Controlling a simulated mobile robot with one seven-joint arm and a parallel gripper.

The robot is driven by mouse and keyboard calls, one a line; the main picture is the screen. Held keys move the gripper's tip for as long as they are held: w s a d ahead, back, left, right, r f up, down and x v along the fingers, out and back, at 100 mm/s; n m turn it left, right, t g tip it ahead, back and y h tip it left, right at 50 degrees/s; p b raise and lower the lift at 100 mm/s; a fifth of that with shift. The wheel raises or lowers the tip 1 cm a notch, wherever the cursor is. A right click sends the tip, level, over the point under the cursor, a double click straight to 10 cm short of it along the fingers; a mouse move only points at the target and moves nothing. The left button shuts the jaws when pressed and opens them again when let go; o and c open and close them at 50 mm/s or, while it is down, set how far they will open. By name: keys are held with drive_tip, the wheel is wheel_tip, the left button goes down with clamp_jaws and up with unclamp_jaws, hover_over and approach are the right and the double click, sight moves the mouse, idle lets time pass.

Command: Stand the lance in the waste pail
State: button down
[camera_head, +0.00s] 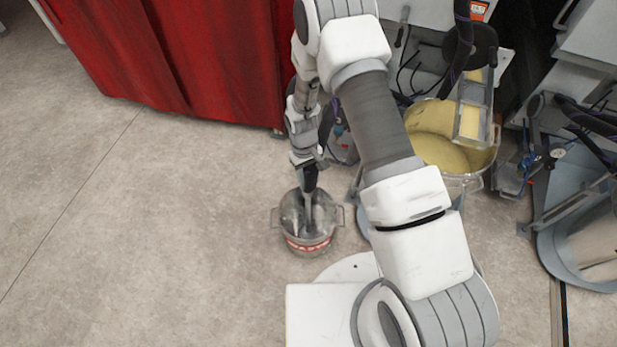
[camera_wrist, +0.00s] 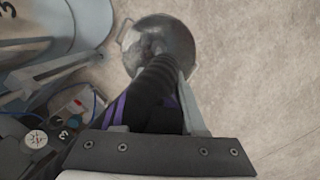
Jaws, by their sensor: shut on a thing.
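The waste pail (camera_head: 317,242) is a round metal pail with side handles and a red and white label, standing on the floor. It also shows in the wrist view (camera_wrist: 182,38), at the top middle. My gripper (camera_head: 307,168) is above the pail and shut on the lance (camera_head: 309,183). In the wrist view the lance (camera_wrist: 156,82) has a black ribbed grip with purple at its side and points toward the pail. Its lower part appears within the pail's opening. I cannot tell whether its end touches the bottom.
A large bucket of yellow material (camera_head: 440,150) stands to the right of my arm, among hoses and machine parts. A grey-blue container (camera_head: 570,235) is farther right. A red curtain (camera_head: 190,55) hangs at the back. The floor (camera_head: 130,240) left of the pail is clear.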

drive_tip(key=shift+f+b, duration=0.35)
drive_tip(key=shift+f, duration=0.05)
drive_tip(key=shift+f+b, duration=0.6)
drive_tip(key=shift+f, duration=0.15)
drive_tip(key=shift+c, duration=2)
unclamp_jaws()
wheel_tip(320, 180, up, 17)
drive_tip(key=w+a+p, duration=0.1)
drive_tip(key=w+p, duration=0.1)
drive_tip(key=p, duration=0.3)
drive_tip(key=shift+w+a+r, duration=0.15)
drive_tip(key=shift+r, duration=0.05)
